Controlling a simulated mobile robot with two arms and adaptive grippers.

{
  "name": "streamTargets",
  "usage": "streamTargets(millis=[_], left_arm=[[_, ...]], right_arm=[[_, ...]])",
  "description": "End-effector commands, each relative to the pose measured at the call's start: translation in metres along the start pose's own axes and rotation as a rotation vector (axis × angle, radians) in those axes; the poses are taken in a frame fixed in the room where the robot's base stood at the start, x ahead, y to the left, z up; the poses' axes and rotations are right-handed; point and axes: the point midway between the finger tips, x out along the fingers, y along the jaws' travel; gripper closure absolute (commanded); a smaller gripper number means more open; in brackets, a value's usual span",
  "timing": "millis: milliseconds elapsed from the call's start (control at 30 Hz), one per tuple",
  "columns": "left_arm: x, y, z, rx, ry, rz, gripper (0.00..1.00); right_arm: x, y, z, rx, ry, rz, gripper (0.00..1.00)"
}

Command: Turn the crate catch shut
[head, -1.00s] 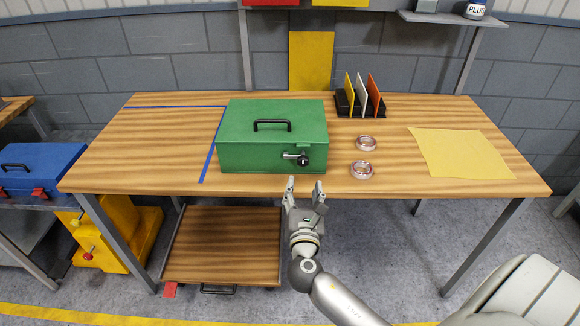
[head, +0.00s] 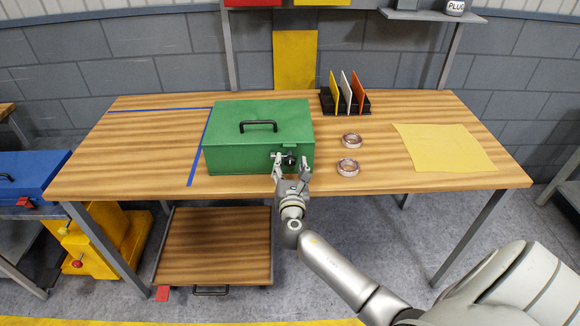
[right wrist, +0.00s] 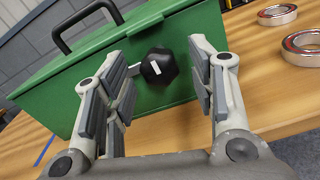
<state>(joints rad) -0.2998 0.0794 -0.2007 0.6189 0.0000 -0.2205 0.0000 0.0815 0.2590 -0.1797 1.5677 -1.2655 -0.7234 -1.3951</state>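The green crate (head: 235,150) stands on the wooden table, its lid down and a black handle (head: 258,126) on top. Its catch, a black knob (head: 289,160) with a white mark and a metal tab, is on the front face towards the right. The knob also shows in the right wrist view (right wrist: 158,66). My right gripper (head: 291,164) is open in front of the catch. In the right wrist view the knob lies between the two open fingers (right wrist: 165,85), apart from both of them. My left gripper is not in view.
Two metal rings (head: 352,140) (head: 347,167) lie right of the crate. A black rack (head: 348,104) with upright coloured plates stands behind them. A yellow sheet (head: 445,148) lies at the right. Blue tape (head: 199,150) runs along the crate's left side.

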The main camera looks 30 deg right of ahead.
Motion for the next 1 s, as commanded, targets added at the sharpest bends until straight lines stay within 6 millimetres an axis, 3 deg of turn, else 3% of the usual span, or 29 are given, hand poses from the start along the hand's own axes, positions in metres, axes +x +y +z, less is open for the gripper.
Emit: streamTargets(millis=[33,333,667,1000], left_arm=[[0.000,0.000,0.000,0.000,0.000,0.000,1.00],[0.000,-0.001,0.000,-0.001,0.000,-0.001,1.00],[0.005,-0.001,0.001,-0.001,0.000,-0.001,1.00],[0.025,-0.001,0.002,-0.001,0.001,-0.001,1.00]], right_arm=[[0.000,0.000,0.000,0.000,0.000,0.000,0.57],[0.000,0.000,0.000,0.000,0.000,0.000,0.94],[0.000,0.000,-0.001,0.055,-0.001,0.000,0.94],[0.000,0.000,-0.003,0.302,-0.001,-0.001,0.94]])
